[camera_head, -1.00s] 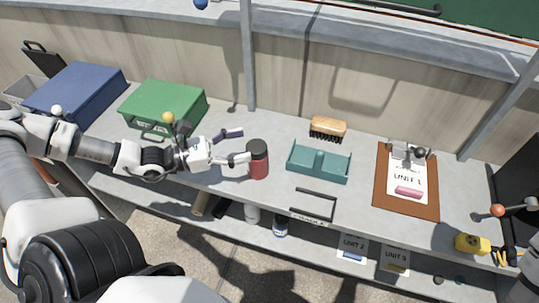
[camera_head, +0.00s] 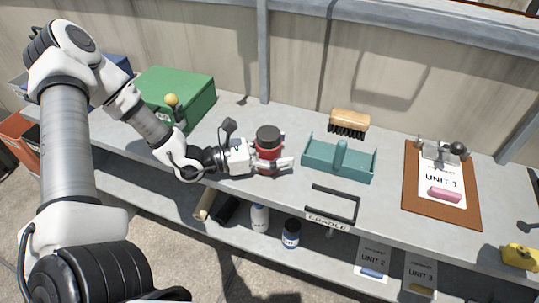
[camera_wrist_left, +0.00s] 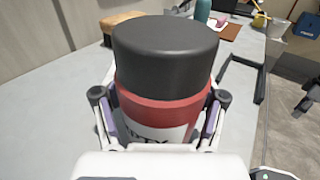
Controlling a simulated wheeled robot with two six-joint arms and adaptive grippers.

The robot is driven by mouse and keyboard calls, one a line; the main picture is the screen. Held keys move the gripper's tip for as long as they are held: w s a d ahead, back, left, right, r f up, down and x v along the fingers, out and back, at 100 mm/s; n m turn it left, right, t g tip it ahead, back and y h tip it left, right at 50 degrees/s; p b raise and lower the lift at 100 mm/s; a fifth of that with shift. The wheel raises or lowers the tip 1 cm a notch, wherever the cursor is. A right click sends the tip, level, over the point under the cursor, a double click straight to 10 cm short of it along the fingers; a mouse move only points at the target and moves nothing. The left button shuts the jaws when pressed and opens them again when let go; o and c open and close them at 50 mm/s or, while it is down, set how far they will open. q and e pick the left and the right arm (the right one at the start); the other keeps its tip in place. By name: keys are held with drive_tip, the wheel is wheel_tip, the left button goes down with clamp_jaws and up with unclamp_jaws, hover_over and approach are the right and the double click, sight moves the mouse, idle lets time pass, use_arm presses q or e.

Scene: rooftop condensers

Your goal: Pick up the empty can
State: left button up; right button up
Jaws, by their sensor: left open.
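The can (camera_head: 268,150) is red with a black lid and stands upright on the grey bench. In the left wrist view the can (camera_wrist_left: 165,100) fills the middle. It has a pale label with dark lettering, partly hidden low down. My left gripper (camera_head: 272,160) is open, with its fingers on either side of the can. In the left wrist view the purple-padded fingers (camera_wrist_left: 160,118) flank the can's body. I cannot tell whether they touch it. My right gripper is not in view.
A teal caddy (camera_head: 322,163) stands right of the can, with a wooden brush (camera_head: 349,119) behind. A black cradle frame (camera_head: 333,203) lies in front. A green box (camera_head: 178,92) is at left; a brown clipboard (camera_head: 470,205) at right. Bottles (camera_head: 291,236) stand on the lower shelf.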

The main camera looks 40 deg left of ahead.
use_arm(q)
drive_tip(key=shift+r, duration=0.1)
drive_tip(key=c, duration=1)
drive_tip(key=shift+c, duration=0.4)
